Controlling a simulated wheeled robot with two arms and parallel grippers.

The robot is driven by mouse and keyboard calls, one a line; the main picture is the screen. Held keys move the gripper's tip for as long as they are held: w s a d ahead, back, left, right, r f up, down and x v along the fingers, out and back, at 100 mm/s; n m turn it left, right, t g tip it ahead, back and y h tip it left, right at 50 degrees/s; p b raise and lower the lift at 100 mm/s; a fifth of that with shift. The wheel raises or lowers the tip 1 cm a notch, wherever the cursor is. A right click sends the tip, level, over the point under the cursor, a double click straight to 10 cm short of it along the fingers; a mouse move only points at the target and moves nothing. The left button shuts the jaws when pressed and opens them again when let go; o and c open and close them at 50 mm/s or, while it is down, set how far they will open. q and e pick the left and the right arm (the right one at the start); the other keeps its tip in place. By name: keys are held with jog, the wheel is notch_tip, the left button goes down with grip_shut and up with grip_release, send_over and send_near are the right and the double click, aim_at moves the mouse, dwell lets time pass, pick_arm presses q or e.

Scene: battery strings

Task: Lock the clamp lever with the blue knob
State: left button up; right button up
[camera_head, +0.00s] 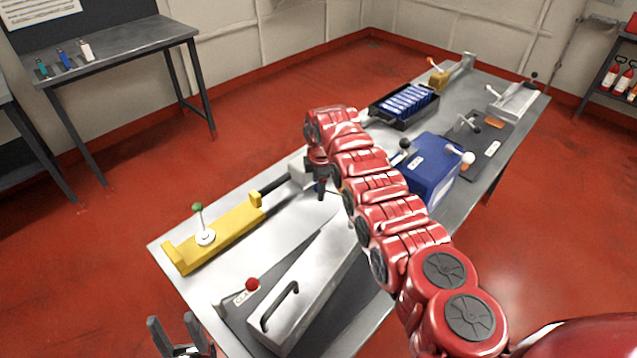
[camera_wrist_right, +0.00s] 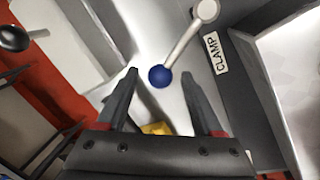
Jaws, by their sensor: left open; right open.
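The blue knob (camera_wrist_right: 160,76) is a ball on the end of a pale clamp lever (camera_wrist_right: 188,38) in the right wrist view. The lever slants up and right to a round pivot (camera_wrist_right: 206,9). A white label reading CLAMP (camera_wrist_right: 215,53) lies beside it. My right gripper (camera_wrist_right: 160,74) is open, with the knob showing between its fingertips; I cannot tell if they touch it. In the head view my right gripper (camera_head: 321,187) points down over the table, and the blue knob is hidden. My left gripper (camera_head: 175,328) is open and empty at the bottom left.
A red-knobbed lever (camera_head: 252,285) and a handled grey box (camera_head: 305,296) are near the front. A yellow fixture (camera_head: 226,240) with a green knob lies left. A blue box (camera_head: 430,170) and a black battery tray (camera_head: 392,121) stand farther back on the table (camera_head: 165,245).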

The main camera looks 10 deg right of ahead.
jog(key=shift+f, duration=0.1)
grip_shut()
dwell(0.4)
dwell(1.1)
